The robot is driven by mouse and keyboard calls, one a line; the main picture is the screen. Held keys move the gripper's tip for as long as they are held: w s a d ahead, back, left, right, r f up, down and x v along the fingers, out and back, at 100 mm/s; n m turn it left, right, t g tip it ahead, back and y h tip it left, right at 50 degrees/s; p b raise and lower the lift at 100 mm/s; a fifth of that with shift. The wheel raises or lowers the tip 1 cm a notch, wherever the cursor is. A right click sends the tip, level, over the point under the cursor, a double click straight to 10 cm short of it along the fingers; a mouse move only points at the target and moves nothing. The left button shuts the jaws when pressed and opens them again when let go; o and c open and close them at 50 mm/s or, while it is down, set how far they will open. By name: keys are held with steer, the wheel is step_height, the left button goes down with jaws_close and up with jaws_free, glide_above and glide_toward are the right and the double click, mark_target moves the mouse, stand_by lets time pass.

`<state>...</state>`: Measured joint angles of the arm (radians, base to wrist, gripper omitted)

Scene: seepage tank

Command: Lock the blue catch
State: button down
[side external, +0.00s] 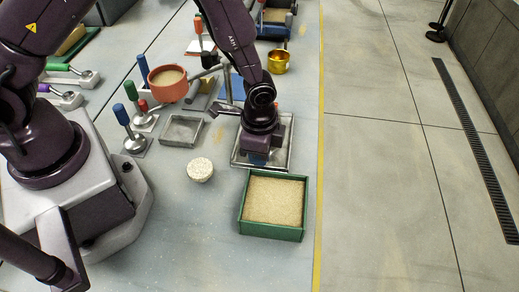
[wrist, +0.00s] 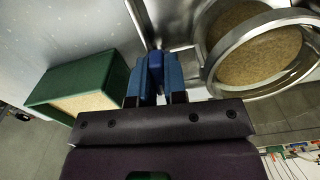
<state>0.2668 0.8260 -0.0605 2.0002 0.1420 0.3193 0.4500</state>
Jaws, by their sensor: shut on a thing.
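My gripper (side external: 257,158) is low over a grey metal tray (side external: 284,160) behind the green box, and the arm hides most of what it holds. In the wrist view, its two blue fingers (wrist: 154,82) are shut on a dark blue piece (wrist: 155,62), which looks like the blue catch's handle. The catch's base and whether it is locked are hidden. A round metal rim (wrist: 258,47) with sandy material inside stands right of the fingers in the wrist view.
A green box of sand (side external: 272,202) stands close in front of my gripper. A round pale disc (side external: 200,169) and an empty grey tray (side external: 181,131) lie to the left. Upright blue-handled (side external: 122,115) and green-handled (side external: 131,90) clamps stand farther left. An orange bowl (side external: 168,83) stands behind.

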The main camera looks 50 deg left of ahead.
steer(key=m, duration=0.7)
steer(key=shift+m, duration=0.3)
steer(key=m, duration=0.9)
steer(key=c, duration=1.5)
jaws_free()
steer(key=shift+r, duration=0.1)
steer(key=shift+r, duration=3.9)
